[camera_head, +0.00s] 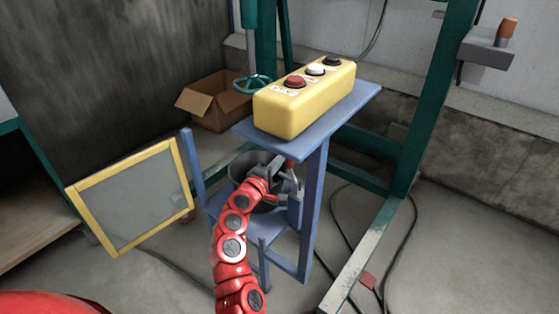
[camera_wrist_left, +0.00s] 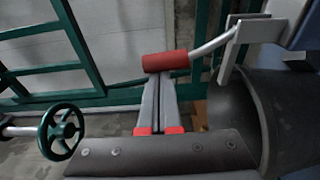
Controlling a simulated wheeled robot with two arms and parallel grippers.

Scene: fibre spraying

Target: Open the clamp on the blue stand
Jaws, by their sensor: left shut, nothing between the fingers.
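The clamp handle has a red grip (camera_wrist_left: 165,61) on a bent metal rod (camera_wrist_left: 214,43). In the left wrist view it runs to a metal bracket (camera_wrist_left: 240,45) at upper right. In the head view the clamp (camera_head: 292,180) shows small at the side of the blue stand (camera_head: 313,200), partly hidden. My left gripper (camera_wrist_left: 160,80) is shut and empty, its two grey fingers together. Its fingertips lie right at the red grip; whether they touch it I cannot tell. In the head view my red left arm reaches up to the clamp. My right gripper is not in view.
A yellow button box (camera_head: 305,98) sits on the stand's top. A dark bucket (camera_head: 240,172) is inside the stand, close to my gripper. A yellow-framed panel (camera_head: 130,195) stands left. A green handwheel (camera_wrist_left: 61,131), a cardboard box (camera_head: 212,103) and green posts (camera_head: 440,95) are around.

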